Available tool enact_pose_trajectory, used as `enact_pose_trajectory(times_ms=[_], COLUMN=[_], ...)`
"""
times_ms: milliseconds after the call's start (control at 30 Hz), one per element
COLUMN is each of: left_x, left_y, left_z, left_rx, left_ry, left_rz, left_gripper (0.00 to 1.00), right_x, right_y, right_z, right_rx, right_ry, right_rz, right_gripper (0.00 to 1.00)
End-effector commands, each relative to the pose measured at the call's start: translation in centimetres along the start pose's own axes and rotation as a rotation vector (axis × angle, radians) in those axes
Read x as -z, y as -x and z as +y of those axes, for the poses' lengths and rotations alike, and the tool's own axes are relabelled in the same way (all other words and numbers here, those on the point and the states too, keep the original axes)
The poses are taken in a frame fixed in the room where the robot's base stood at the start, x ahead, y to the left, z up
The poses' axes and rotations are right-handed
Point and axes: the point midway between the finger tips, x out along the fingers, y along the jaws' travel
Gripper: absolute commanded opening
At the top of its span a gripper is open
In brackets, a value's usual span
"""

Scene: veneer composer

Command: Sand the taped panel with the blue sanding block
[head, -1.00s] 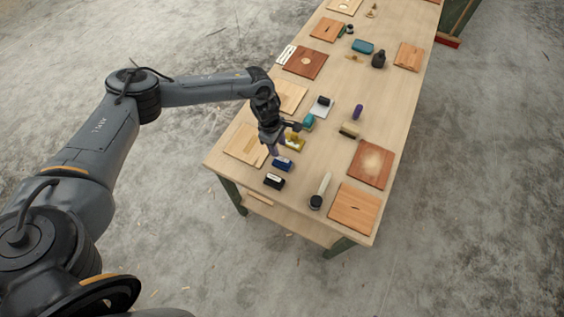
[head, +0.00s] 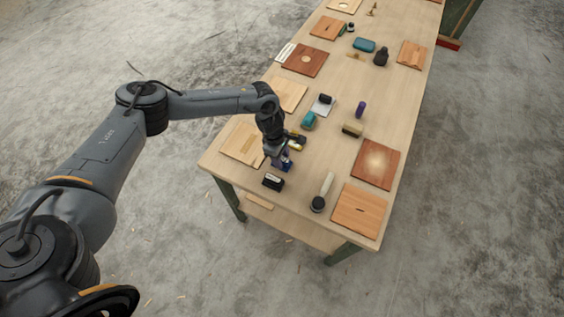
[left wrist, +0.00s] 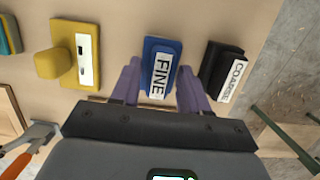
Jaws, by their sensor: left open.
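The blue sanding block (left wrist: 160,58) has a white label reading FINE in the left wrist view. In the head view it is mostly hidden under my left gripper (head: 281,163). My left gripper is open, with its purple fingers (left wrist: 158,88) on either side of the block's near end; I cannot tell if they touch it. A pale wood panel (head: 238,151) with a lighter strip lies left of the gripper in the head view. I cannot tell if that strip is tape. My right gripper is not in view.
A black block labelled COARSE (left wrist: 222,70) stands close right of the blue block. A yellow tool (left wrist: 75,52) lies to the left. A round-headed brush (head: 318,203), a teal block (head: 309,121) and several wood panels lie on the table (head: 300,215).

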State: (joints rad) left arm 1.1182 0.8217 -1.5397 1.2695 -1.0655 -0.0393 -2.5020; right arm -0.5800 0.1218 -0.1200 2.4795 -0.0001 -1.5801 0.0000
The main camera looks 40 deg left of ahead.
Motion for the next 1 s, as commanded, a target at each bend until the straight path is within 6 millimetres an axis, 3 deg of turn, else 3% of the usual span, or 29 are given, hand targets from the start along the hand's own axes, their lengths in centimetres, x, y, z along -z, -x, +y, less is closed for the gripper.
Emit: enact_pose_trajectory(times_ms=[100,400,667,1000], left_x=[0.0,0.0,-0.1,-0.5], left_y=[0.0,0.0,0.4,2.3], left_z=[0.0,0.0,0.0,0.0], left_rx=[0.0,0.0,0.0,-0.001], left_ry=[0.0,0.0,0.0,-0.001], left_rz=[0.0,0.0,-0.001,-0.001], left_gripper=[0.42,0.0,0.0,0.0], right_x=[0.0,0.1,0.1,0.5], right_y=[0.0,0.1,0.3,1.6], right_z=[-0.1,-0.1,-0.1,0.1], right_rx=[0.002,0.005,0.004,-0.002], right_ry=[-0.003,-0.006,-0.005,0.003], right_rz=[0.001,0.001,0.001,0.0], right_gripper=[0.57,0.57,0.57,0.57])
